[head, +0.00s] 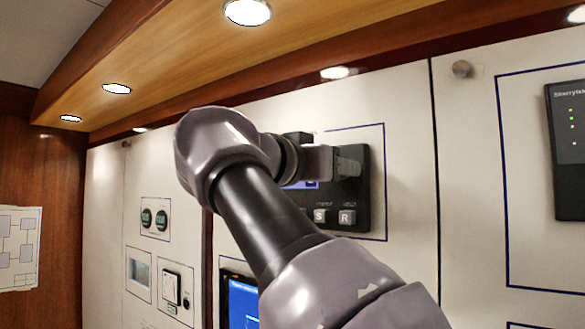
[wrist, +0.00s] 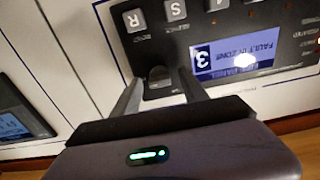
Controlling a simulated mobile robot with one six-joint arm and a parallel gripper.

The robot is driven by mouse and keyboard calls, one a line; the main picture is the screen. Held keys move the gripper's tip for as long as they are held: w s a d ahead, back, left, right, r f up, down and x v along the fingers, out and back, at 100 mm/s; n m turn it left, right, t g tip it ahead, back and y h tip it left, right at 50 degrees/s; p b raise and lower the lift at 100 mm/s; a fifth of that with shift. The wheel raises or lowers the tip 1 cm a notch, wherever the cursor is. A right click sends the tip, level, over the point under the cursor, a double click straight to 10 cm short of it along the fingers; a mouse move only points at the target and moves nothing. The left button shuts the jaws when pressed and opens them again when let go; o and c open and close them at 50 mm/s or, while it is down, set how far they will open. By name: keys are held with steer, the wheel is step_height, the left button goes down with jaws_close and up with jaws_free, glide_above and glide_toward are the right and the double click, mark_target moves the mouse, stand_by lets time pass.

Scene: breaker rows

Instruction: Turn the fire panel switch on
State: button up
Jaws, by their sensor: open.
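The fire panel (head: 362,210) is a dark unit on the white wall, with S and R keys and a lit screen partly hidden by my arm in the head view. In the wrist view the panel (wrist: 235,30) appears turned over, and its screen (wrist: 235,57) reads "FAULT IN ZONE" with a 3. A small dark switch (wrist: 158,74) sits near the panel's corner, beside the R key. My gripper (wrist: 160,80) is open, one finger on each side of the switch. I cannot tell whether the fingers touch it. In the head view my gripper (head: 338,160) is at the panel's upper right.
A second dark panel (head: 568,150) is on the wall at the right. A blue-lit screen (head: 242,300) is below my arm. A wooden overhang (head: 220,50) with lamps runs above the wall.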

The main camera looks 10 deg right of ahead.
steer(key=v, duration=1.7)
steer(key=shift+a, duration=0.1)
